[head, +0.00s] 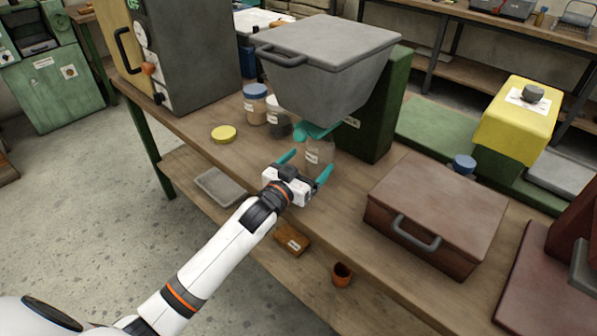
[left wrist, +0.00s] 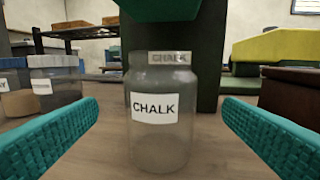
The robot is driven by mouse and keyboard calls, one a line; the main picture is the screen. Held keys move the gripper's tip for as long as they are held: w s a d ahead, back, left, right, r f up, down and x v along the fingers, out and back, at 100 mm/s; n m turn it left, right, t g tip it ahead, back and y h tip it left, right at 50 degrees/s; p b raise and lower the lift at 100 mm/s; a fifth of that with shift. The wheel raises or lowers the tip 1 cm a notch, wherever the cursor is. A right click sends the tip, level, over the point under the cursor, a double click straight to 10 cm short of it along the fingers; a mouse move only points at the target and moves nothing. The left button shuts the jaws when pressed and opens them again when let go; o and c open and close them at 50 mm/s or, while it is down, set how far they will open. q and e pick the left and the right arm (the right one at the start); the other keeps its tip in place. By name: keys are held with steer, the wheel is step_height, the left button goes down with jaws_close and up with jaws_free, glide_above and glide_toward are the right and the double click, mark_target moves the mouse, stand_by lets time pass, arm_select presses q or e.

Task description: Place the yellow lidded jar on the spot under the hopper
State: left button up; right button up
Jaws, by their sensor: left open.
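A clear, empty-looking jar (head: 318,152) with a white CHALK label stands upright under the grey hopper (head: 320,75), just below its teal spout (head: 312,131). The jar also shows in the left wrist view (left wrist: 162,115), with no yellow lid visible on it. A yellow lid (head: 223,133) lies flat on the bench, to the left of the jar. My left gripper (head: 306,165) is open, its teal fingers on either side of the jar with gaps in the wrist view. The spot under the hopper is hidden by the jar and gripper. My right gripper is not in view.
A blue-lidded jar (head: 255,104) and a jar with dark contents (head: 278,122) stand behind left. A brown case (head: 436,210) sits to the right. Bare bench lies around the yellow lid.

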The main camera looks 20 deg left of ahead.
arm_select(q)
steer(key=s, duration=0.3)
steer(key=shift+s+a, duration=0.3)
steer(key=shift+s, duration=0.05)
steer(key=shift+s+a, duration=0.1)
steer(key=shift+s, duration=0.1)
